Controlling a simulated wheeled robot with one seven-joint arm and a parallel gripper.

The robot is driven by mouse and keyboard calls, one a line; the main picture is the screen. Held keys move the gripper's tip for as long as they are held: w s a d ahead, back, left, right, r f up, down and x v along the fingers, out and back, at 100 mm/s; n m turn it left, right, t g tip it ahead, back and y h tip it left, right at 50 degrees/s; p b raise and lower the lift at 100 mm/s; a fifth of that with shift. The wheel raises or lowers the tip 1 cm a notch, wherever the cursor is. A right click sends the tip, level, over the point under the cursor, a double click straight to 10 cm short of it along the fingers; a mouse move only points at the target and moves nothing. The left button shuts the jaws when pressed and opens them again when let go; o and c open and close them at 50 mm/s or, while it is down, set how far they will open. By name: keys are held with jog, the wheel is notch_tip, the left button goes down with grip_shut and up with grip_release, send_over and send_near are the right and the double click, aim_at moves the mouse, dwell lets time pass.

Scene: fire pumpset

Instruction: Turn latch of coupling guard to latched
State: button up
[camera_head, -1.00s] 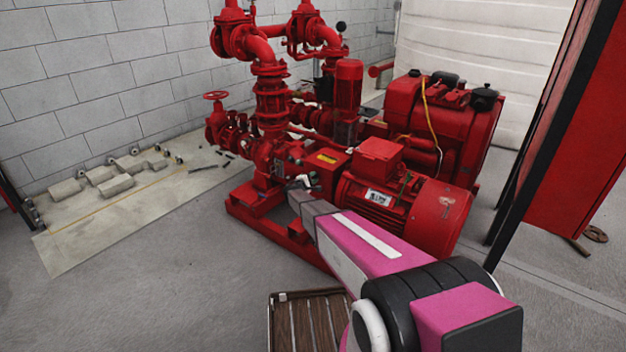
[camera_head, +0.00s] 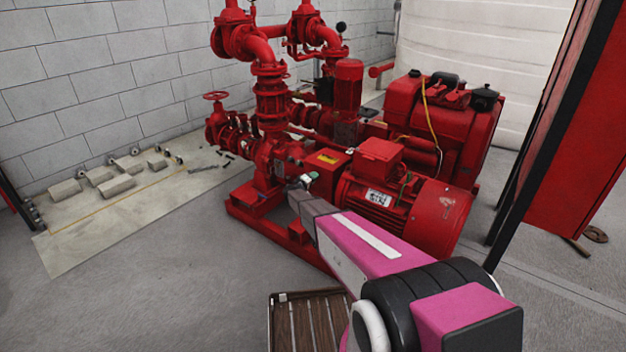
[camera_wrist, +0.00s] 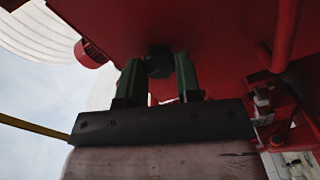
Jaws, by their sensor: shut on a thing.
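The red coupling guard (camera_head: 326,161) with a yellow label sits between the pump and the motor. In the wrist view its red surface (camera_wrist: 220,45) fills the upper middle. A small dark knob (camera_wrist: 160,60), which looks like the latch, stands out from that surface. My gripper (camera_wrist: 160,66) has its two green fingers on either side of the knob and is shut on it. In the head view my gripper (camera_head: 303,182) is at the near side of the guard. The latch is too small there to tell its turn.
The red motor (camera_head: 400,205) stands close to the right of my gripper. The pump pipes (camera_head: 270,100) rise to the left, and the red base frame (camera_head: 262,215) runs below. A slatted wooden thing (camera_head: 308,318) lies on the floor in front.

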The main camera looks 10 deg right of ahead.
jog(key=shift+m, duration=0.3)
jog(key=o, duration=0.9)
jog(key=v, duration=1.1)
jog(key=shift+d, duration=0.1)
